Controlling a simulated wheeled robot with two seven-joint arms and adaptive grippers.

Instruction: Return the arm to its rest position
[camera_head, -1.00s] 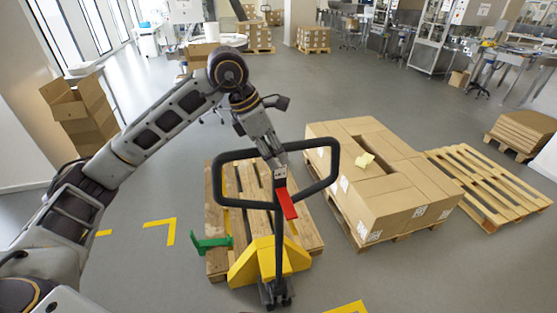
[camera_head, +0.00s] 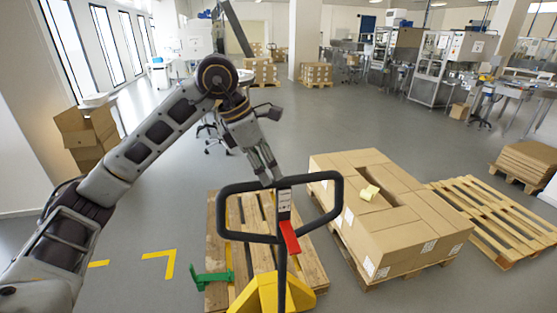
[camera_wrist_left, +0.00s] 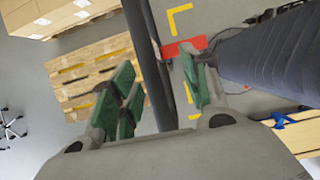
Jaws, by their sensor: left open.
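My left arm reaches in from the left in the head view, and its gripper (camera_head: 265,178) points down just above the handle of a pallet jack. The handle is a black loop (camera_head: 222,215) with a red lever (camera_head: 290,236) and a yellow base (camera_head: 272,294). In the left wrist view the open green-padded fingers (camera_wrist_left: 160,95) stand on either side of the dark handle bar (camera_wrist_left: 148,60), with the red lever (camera_wrist_left: 183,47) close behind. Whether the fingers touch the bar cannot be told. My right gripper is not in view.
A wooden pallet (camera_head: 217,245) with a green piece (camera_head: 211,278) lies around the jack. Cartons (camera_head: 405,230) stand on a pallet to the right, with an empty pallet (camera_head: 485,222) beyond. An open box (camera_head: 85,130) is at left.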

